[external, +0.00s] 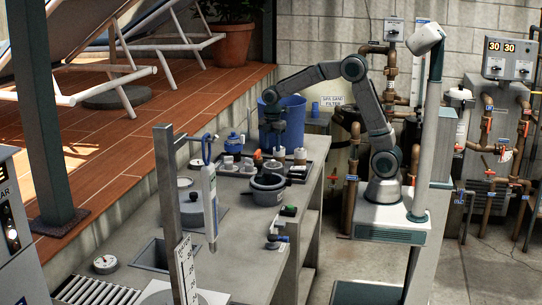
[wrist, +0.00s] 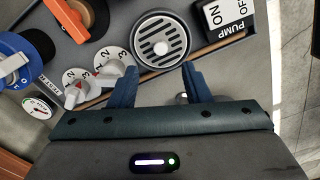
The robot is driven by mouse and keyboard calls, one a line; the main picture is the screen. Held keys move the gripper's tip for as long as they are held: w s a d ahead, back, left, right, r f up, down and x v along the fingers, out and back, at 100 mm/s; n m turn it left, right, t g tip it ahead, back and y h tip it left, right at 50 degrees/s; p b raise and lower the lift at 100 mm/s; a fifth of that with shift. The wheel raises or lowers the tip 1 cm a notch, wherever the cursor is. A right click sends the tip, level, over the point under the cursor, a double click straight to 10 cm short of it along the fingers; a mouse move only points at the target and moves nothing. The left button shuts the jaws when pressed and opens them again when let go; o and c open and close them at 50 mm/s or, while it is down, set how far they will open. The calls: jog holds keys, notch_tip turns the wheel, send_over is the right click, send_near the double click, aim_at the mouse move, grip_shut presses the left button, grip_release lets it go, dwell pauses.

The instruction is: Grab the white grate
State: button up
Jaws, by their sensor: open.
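The white grate (wrist: 160,42) is a round disc with dark slots and a pale rim. In the wrist view it lies flat at top centre, on a grey surface. My gripper (wrist: 157,75) is open, with its two blue fingers apart and nothing seen between them. The grate appears just beyond the fingertips, more in line with the gap than to either side. I cannot tell the height between them. In the external view my gripper (external: 279,128) points down over the far end of the bench, in front of a blue bin; I cannot pick out the grate there.
In the wrist view, a black PUMP ON/OFF block (wrist: 226,18) sits close right of the grate. The blue bin (external: 292,108) stands behind the gripper; a dark pot (external: 267,190) stands nearer.

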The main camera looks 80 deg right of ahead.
aim_at(273, 163)
jog(key=shift+s+d+f+p, duration=0.1)
jog(key=shift+f+p, duration=0.15)
jog(key=shift+f, duration=1.35)
jog(key=shift+s+d+f+p, duration=0.1)
jog(key=shift+f+p, duration=0.1)
jog(key=shift+f, duration=1.35)
jog(key=shift+c, duration=0.2)
grip_shut()
